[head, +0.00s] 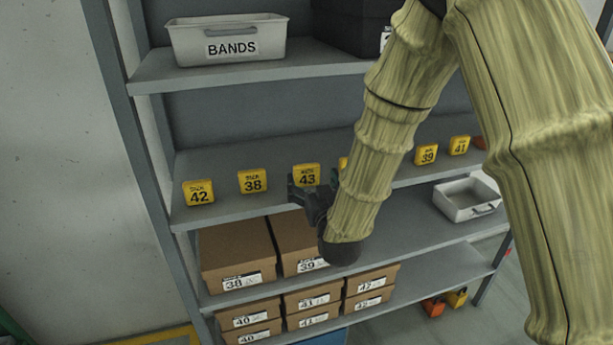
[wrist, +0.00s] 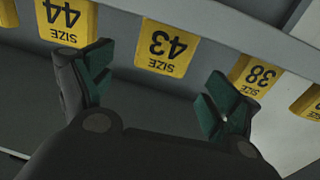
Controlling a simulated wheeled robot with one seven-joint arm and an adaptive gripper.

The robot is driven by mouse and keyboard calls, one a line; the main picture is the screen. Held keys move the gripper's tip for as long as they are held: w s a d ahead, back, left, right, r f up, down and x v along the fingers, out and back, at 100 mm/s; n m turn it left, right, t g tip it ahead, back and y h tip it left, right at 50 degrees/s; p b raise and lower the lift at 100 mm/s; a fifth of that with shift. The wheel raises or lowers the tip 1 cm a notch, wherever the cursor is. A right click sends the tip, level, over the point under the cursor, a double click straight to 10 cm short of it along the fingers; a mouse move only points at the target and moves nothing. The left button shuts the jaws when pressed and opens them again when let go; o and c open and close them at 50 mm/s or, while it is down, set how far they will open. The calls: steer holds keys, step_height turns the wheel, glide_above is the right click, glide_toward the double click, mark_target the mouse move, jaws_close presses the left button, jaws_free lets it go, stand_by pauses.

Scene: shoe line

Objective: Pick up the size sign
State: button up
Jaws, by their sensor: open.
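Several yellow size signs stand in a row along a grey shelf. In the head view they include size 42 (head: 199,193), size 38 (head: 252,182), size 43 (head: 306,174), size 39 (head: 426,155) and size 41 (head: 460,145). One more sign is mostly hidden behind my arm. My gripper (head: 312,192) is in front of the size 43 sign. In the wrist view my gripper (wrist: 155,92) is open and empty, and the size 43 sign (wrist: 166,50) shows upside down between and beyond the fingers. Size 44 (wrist: 68,20) is to the left, and size 38 (wrist: 252,75) is partly behind the right finger.
The sign shelf's front edge (head: 240,212) runs below the row. A white BANDS bin (head: 228,47) and a black box (head: 350,25) are above. An empty grey tray (head: 467,200) stands at the right.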

mark_target(308, 169)
steer(key=x, duration=0.1)
steer(key=p+x, duration=0.1)
steer(key=x, duration=0.1)
steer(key=p+x, duration=0.1)
steer(key=x, duration=0.1)
steer(key=shift+s+r, duration=0.1)
steer(key=shift+r, duration=0.3)
steer(key=shift+w+a+f, duration=0.1)
steer(key=shift+w+a, duration=0.1)
steer(key=shift+w, duration=0.45)
steer(key=c, duration=1.2)
